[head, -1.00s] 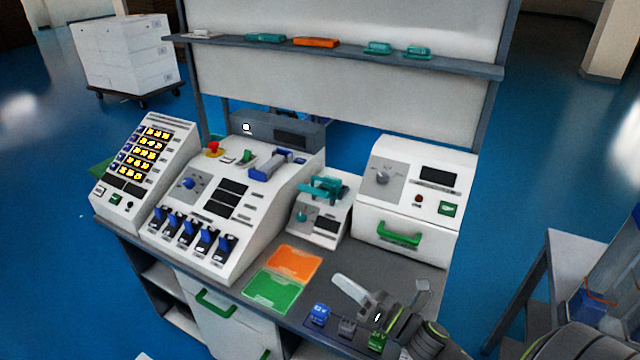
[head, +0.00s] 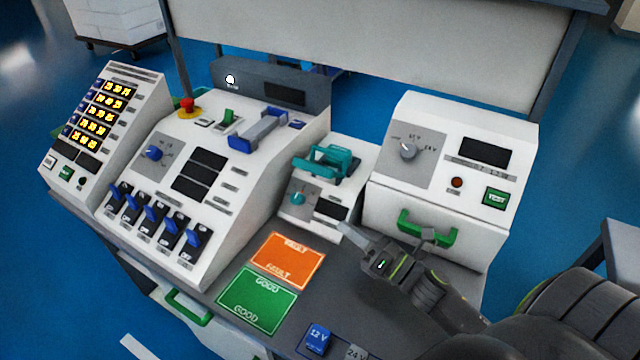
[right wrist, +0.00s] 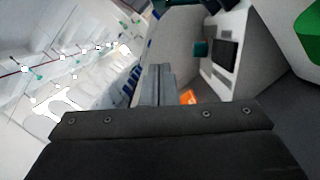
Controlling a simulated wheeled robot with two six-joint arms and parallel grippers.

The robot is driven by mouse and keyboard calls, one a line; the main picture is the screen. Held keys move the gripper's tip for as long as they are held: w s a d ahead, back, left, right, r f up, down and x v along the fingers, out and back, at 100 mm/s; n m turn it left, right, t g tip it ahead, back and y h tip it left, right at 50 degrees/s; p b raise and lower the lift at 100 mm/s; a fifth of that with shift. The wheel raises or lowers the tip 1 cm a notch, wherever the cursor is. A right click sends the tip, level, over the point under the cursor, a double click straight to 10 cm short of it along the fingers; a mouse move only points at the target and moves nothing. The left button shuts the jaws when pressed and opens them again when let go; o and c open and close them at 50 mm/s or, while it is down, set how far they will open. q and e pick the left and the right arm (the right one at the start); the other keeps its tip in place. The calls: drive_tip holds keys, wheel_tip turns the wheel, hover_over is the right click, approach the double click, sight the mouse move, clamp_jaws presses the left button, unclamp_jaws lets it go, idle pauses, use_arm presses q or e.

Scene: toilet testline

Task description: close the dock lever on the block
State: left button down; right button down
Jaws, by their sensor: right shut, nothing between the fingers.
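The block is a small white sloped box (head: 300,221) in the middle of the bench, with a teal knob (head: 297,198) and a dark display on its front. A teal dock with its lever (head: 325,162) sits on top; I cannot tell the lever's exact angle. My right gripper (head: 348,232) is shut and empty, just in front of the block's lower right corner, below the dock. In the right wrist view, its closed fingers (right wrist: 158,85) point toward the block, whose knob (right wrist: 200,48) and display (right wrist: 225,52) show. My left gripper is out of view.
A white tester with a green drawer handle (head: 428,228) stands right of the block, close behind my right arm. A large switch console (head: 215,165) stands left. Orange (head: 287,260) and green (head: 256,300) mats lie in front, with a blue 12 V piece (head: 317,340) nearby.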

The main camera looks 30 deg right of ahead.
sight(320, 168)
drive_tip(key=shift+r, duration=0.1)
drive_tip(key=w+a+r+p, duration=0.1)
drive_tip(key=w+r+p, duration=0.3)
drive_tip(key=w+p, duration=0.3)
drive_tip(key=shift+w+a+r, duration=0.15)
drive_tip(key=shift+w+r, duration=0.25)
drive_tip(key=shift+w, duration=1.3)
